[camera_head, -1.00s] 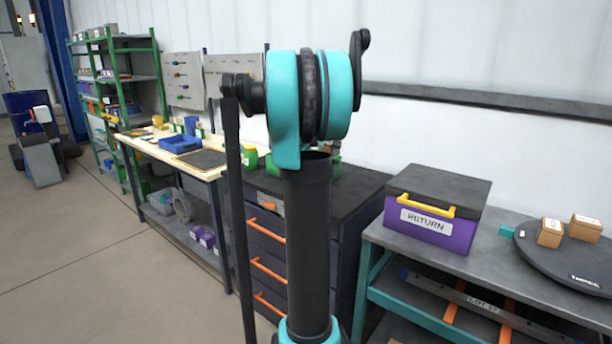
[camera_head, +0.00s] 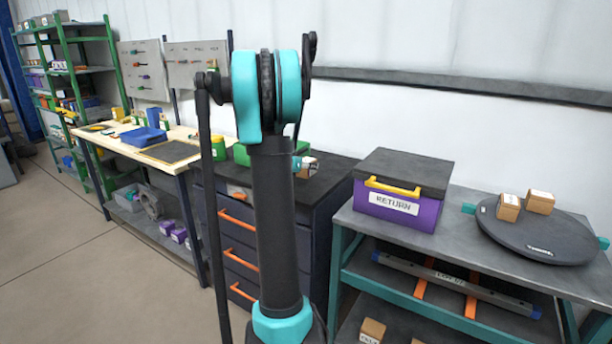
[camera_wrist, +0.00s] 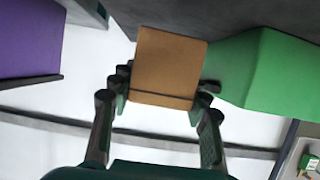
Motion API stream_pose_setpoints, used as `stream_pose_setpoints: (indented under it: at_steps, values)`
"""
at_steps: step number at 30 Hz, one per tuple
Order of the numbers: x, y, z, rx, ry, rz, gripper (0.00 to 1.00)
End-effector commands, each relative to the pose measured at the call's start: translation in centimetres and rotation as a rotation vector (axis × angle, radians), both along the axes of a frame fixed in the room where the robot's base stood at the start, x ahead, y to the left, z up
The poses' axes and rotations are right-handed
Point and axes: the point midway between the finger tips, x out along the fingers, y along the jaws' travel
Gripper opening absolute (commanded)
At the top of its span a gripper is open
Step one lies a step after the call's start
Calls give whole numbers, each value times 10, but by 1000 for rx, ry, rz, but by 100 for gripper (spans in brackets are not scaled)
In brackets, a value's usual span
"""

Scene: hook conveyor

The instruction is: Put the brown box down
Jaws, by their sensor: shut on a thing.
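The brown box (camera_wrist: 168,62) is between the two fingers of my gripper (camera_wrist: 160,105) in the wrist view. My gripper is shut on its sides. In the head view a small brown box with a white label (camera_head: 309,168) shows just right of my arm, over the dark top of the drawer cabinet (camera_head: 325,190); it looks like the held one. My arm hides most of my gripper there. I cannot tell whether the box touches the cabinet top.
A green case (camera_wrist: 265,65) is close beside the held box. A purple RETURN box (camera_head: 400,200) with a black lid stands on the grey table at right. Two brown boxes (camera_head: 508,208) sit on a dark round turntable (camera_head: 545,245). A workbench (camera_head: 165,148) stands left.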

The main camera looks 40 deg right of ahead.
Motion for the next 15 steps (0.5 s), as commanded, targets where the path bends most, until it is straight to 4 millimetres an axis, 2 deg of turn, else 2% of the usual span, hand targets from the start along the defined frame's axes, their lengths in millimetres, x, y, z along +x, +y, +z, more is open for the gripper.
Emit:
stream_pose_setpoints:
  at_steps: [10, 15]
  values:
    - [0, 0, -37, 0, 0, 0, 15]
    - [0, 0, -43, 0, 0, 0, 15]
